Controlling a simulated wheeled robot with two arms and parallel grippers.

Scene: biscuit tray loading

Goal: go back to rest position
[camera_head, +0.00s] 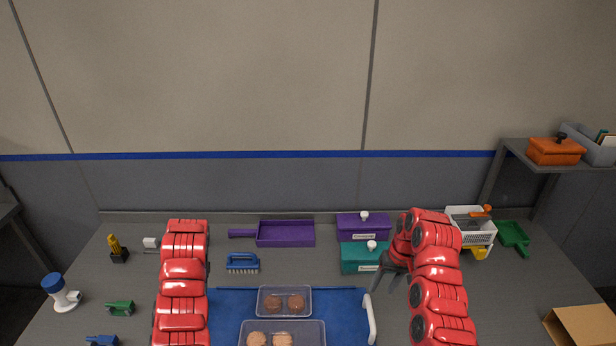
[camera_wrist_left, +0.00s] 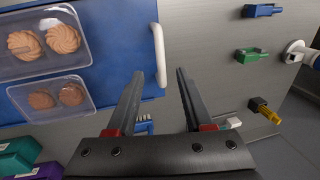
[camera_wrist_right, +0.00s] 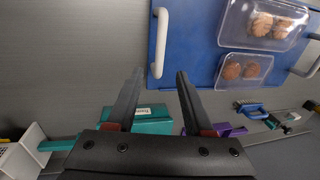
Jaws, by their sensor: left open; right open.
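My right gripper (camera_head: 391,270) is open and empty above the table, beside the teal box (camera_head: 358,258); its spread fingers (camera_wrist_right: 155,100) show in the right wrist view. My left gripper is hidden behind its red arm in the head view. In the left wrist view its fingers (camera_wrist_left: 158,98) are open with nothing between them. A blue tray (camera_head: 225,308) with white handles (camera_head: 370,318) lies between the arms. On it stand two clear containers, one with dark biscuits (camera_head: 285,302) and one with lighter biscuits (camera_head: 270,339).
Behind are a purple dustpan (camera_head: 286,234), a blue brush (camera_head: 242,263), a purple box (camera_head: 362,226) and a white basket (camera_head: 472,230). A green scoop (camera_head: 513,235) and cardboard box (camera_head: 582,327) are at right. Small tools and a blue-white device (camera_head: 60,293) are at left.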

